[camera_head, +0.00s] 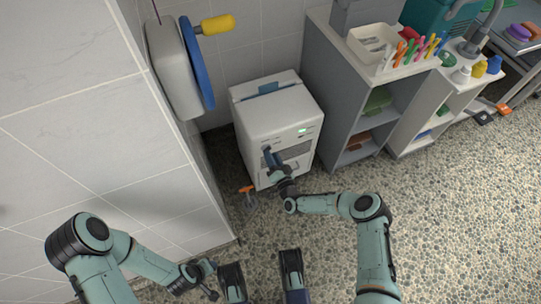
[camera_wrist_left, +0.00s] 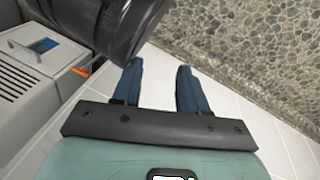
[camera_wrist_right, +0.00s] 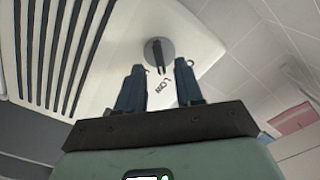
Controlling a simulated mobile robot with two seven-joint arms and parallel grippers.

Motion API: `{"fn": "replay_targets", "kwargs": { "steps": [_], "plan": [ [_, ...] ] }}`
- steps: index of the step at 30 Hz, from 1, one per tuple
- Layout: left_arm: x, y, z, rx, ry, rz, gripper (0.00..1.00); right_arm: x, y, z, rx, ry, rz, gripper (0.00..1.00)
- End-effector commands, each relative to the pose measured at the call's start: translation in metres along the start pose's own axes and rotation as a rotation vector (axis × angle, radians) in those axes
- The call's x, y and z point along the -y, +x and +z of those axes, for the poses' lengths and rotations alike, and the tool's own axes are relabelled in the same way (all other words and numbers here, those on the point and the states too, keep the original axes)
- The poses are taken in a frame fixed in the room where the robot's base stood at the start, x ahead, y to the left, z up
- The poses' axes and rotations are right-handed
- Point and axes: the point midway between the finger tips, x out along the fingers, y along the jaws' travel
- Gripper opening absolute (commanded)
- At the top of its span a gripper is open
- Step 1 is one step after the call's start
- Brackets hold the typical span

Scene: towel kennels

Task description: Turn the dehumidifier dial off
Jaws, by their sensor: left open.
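The dehumidifier (camera_head: 275,112) is a pale box on the floor against the tiled wall, with a small green display on its front. In the right wrist view its dial (camera_wrist_right: 158,52) is a round dark grey knob with a darker bar pointing towards a label that seems to read LOW. My right gripper (camera_head: 270,153) is in front of the dehumidifier's front face. Its fingers (camera_wrist_right: 159,72) are open and empty, with the dial ahead between them; contact cannot be told. In the head view this gripper hides the dial. My left gripper (camera_head: 212,281) is open and empty, low at the left.
Dark vent slats (camera_wrist_right: 62,45) lie beside the dial. A grey shelf unit (camera_head: 330,90) stands close on the dehumidifier's right. A wall-mounted blue wheel (camera_head: 197,62) with a yellow handle juts out at upper left. An orange-handled item (camera_head: 247,189) lies near the dehumidifier's base. Pebbled floor (camera_head: 450,210) is clear at right.

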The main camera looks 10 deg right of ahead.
Motion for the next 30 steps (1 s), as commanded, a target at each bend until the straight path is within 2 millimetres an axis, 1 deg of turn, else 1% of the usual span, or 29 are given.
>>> {"fn": "replay_targets", "kwargs": {
  "steps": [1,3,6,14,15,18,26,30],
  "plan": [
    [0.004,0.004,0.004,0.013,-0.004,-0.006,0.43,0.000,0.006,0.001,-0.001,0.000,-0.001,0.36],
    [0.006,0.006,0.008,0.027,-0.007,-0.011,0.43,0.000,0.012,0.001,-0.001,0.000,0.000,0.36],
    [0.008,0.008,0.011,0.037,-0.009,-0.015,0.43,0.000,0.016,0.000,0.000,0.000,0.000,0.36],
    [0.009,0.008,0.012,0.040,-0.010,-0.017,0.43,0.001,0.018,0.000,0.001,0.000,0.000,0.36],
    [0.009,0.008,0.012,0.040,-0.010,-0.017,0.43,0.001,0.018,0.000,0.001,0.000,0.000,0.30],
    [0.009,0.008,0.012,0.040,-0.010,-0.017,0.43,0.001,0.018,0.000,0.001,0.000,0.000,0.00],
    [0.009,0.007,0.012,0.039,-0.010,-0.016,0.43,0.001,0.017,0.000,0.001,-0.006,0.000,0.00],
    [0.009,0.007,0.011,0.037,-0.010,-0.016,0.43,0.002,0.018,0.000,0.001,-0.039,-0.002,0.00]
  ]
}}
